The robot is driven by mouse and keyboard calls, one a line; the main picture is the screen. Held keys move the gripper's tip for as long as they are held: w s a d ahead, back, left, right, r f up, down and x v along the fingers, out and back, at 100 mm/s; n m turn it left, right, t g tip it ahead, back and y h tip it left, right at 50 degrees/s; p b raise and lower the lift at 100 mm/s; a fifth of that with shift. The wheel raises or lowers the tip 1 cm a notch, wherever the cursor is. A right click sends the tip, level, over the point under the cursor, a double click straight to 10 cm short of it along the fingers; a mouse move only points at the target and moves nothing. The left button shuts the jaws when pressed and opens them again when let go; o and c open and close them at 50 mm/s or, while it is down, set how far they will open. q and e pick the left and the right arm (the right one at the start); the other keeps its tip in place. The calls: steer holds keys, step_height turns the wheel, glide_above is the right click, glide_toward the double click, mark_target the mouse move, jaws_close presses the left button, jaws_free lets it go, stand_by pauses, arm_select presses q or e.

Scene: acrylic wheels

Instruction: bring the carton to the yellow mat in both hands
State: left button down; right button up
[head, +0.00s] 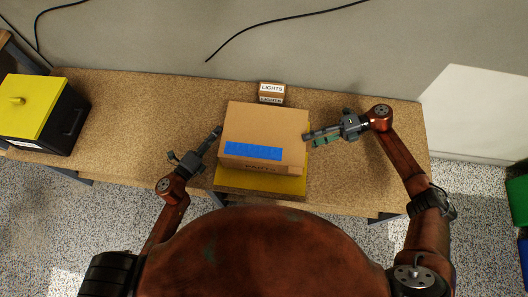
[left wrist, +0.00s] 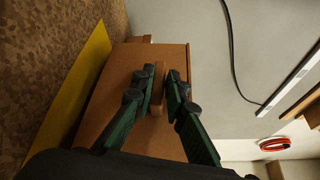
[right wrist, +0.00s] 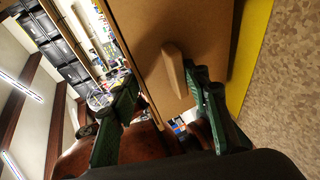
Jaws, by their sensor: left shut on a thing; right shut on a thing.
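The brown carton (head: 262,122), with a blue strip on top, is over the yellow mat (head: 292,185). The mat shows along its front and right edge; whether the carton rests on it or hangs just above I cannot tell. My left gripper (head: 217,133) is at the carton's left side. In the left wrist view its fingers are shut on a small handle (left wrist: 158,88) on the carton's side.
A black bin with a yellow lid (head: 25,105) is at the far left. The table's front edge is close to the mat.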

arm_select(q)
steer(key=shift+d+f, duration=0.2)
steer(key=shift+f, duration=0.4)
arm_select(e)
steer(key=shift+f, duration=0.7)
arm_select(q)
steer(key=c, duration=2.3)
jaws_free()
steer(key=shift+f, duration=0.1)
steer(key=shift+c, duration=0.2)
arm_select(e)
steer(key=o, duration=1.1)
steer(key=shift+f, duration=0.1)
arm_select(q)
steer(key=o, duration=0.4)
steer(key=shift+a, duration=0.15)
arm_select(e)
steer(key=o, duration=0.4)
arm_select(q)
steer(key=v, duration=1.2)
arm_select(e)
steer(key=v, duration=1.2)
arm_select(q)
steer(key=shift+s+a, duration=0.1)
steer(key=shift+a, duration=0.05)
steer(key=v, duration=0.8)
steer(key=shift+s+a, duration=0.2)
steer(key=shift+s, duration=0.1)
